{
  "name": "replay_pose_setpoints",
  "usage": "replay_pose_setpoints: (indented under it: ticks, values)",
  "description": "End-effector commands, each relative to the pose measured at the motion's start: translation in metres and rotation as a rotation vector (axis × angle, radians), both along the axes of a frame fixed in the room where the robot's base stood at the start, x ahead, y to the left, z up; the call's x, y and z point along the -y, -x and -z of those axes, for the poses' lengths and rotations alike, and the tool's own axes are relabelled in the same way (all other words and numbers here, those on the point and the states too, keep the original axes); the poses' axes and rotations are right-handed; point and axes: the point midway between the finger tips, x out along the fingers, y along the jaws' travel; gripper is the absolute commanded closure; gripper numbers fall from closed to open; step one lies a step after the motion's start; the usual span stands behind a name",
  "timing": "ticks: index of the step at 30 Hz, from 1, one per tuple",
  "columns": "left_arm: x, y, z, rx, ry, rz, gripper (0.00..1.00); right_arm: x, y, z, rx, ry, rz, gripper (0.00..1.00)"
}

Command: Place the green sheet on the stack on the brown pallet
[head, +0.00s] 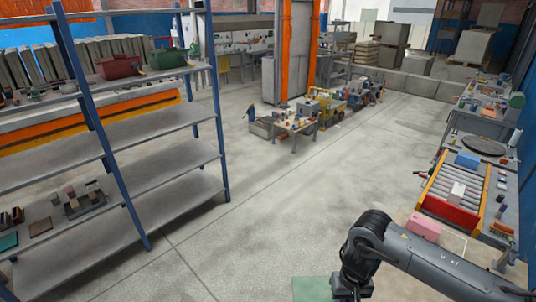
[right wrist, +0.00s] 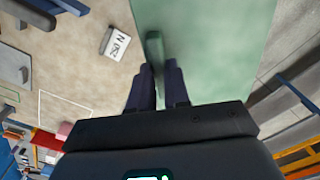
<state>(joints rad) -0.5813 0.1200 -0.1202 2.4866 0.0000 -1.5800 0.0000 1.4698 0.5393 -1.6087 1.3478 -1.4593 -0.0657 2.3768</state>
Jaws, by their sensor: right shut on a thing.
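The pale green sheet (head: 316,289) shows at the bottom edge of the head view, partly cut off. In the right wrist view the sheet (right wrist: 215,45) is a wide flat panel with a narrow raised green piece (right wrist: 154,50) along its left side. My right gripper (right wrist: 158,85) is shut on this green piece, with one dark finger on each side. In the head view my right gripper (head: 350,288) is beside the sheet's right edge. My left gripper is in neither view. I cannot make out the brown pallet or its stack for certain.
A beige surface (right wrist: 95,75) carries a white labelled block (right wrist: 117,42) and a white outline. A pink box (head: 424,227) and a roller conveyor (head: 460,188) stand at the right. A blue-post shelf rack (head: 150,165) stands at the left. The grey floor (head: 270,200) between is clear.

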Motion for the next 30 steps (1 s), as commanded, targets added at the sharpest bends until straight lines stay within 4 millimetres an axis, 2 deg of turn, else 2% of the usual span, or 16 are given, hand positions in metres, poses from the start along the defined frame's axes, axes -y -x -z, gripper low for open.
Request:
replay_pose_setpoints:
  ticks: [1,9,20,21,25,30]
  values:
    - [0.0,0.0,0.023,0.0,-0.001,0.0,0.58,0.003,0.001,0.025,-0.004,0.003,0.003,1.0]
    - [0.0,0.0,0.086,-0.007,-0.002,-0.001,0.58,0.003,0.001,0.085,-0.004,0.002,0.001,1.0]
    - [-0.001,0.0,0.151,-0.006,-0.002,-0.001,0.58,0.003,0.001,0.15,-0.003,0.002,0.001,1.0]
    - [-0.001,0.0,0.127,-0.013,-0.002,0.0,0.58,0.003,0.002,0.123,-0.001,0.001,0.0,1.0]
    - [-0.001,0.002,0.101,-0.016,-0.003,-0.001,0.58,0.003,0.01,0.1,-0.005,0.003,0.001,1.0]
    - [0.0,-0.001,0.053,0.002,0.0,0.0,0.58,0.003,0.021,0.066,-0.008,0.005,-0.001,1.0]
